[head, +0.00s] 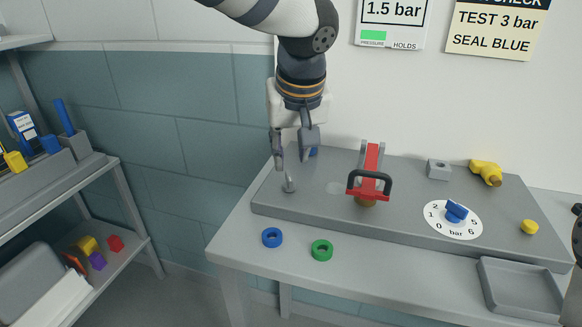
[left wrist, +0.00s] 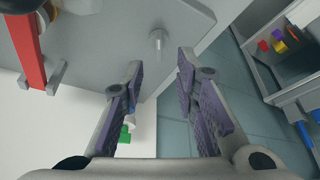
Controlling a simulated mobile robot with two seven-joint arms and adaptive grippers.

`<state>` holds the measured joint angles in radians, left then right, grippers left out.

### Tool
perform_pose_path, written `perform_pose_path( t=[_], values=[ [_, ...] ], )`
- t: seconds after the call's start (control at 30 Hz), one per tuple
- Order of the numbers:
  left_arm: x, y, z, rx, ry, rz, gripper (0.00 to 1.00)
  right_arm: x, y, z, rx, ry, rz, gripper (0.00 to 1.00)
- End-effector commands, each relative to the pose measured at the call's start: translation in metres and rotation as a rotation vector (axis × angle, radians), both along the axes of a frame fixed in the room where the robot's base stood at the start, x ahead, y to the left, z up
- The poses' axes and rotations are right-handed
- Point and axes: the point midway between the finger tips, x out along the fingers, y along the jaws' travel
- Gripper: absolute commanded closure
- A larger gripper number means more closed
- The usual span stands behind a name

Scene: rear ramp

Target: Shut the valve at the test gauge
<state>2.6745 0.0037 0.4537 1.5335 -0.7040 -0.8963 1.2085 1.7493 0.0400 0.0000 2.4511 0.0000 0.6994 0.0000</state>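My left gripper (head: 293,158) hangs open and empty over the left end of the grey board (head: 330,205). A short grey peg (head: 289,185) stands on the board just below its fingers; the peg also shows in the left wrist view (left wrist: 157,42), ahead of the open fingers (left wrist: 158,75). A round white dial marked in bar (head: 436,228) has a blue knob (head: 455,211), right of the red lever clamp (head: 372,160) with its dark loop handle. A small blue part (head: 312,151) is partly hidden behind my left gripper. I cannot tell which part is the valve. My right gripper is out of view.
A blue ring (head: 271,237) and a green ring (head: 321,250) lie on the table's front. A yellow fitting (head: 487,173), a grey block (head: 438,169) and a yellow cap (head: 529,227) sit on the board. An empty grey tray (head: 520,290) lies front right. Shelves (head: 65,190) stand left.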

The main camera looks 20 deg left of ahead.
Motion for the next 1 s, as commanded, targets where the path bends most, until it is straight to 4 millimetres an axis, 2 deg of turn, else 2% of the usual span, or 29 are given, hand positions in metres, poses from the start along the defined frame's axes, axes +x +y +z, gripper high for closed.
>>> perform_pose_path(
  t=[0.03, 0.1, 0.3, 0.6, 0.63, 0.73, 0.77, 1.0],
  values=[
    [0.004, 0.002, -0.015, 0.0, 0.007, 0.0, 0.72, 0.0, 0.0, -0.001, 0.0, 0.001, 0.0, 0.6],
    [0.01, 0.005, -0.03, -0.001, 0.006, -0.001, 0.72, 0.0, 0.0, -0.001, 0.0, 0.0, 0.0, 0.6],
    [0.021, 0.01, -0.056, -0.001, 0.0, 0.0, 0.72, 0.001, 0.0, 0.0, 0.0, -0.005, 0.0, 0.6],
    [0.023, 0.011, -0.061, 0.0, 0.0, -0.001, 0.72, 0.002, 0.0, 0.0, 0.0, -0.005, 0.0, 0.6],
    [0.023, 0.011, -0.061, -0.001, 0.0, 0.0, 0.75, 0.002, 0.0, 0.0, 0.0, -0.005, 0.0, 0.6],
    [0.023, 0.011, -0.061, -0.001, 0.001, -0.001, 0.97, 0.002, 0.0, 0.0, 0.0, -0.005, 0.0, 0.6],
    [0.023, 0.011, -0.061, -0.001, 0.001, -0.001, 1.0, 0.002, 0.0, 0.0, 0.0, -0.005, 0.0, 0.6],
    [0.023, 0.011, -0.061, -0.001, 0.001, -0.004, 1.0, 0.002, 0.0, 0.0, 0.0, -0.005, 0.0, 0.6]
  ],
)
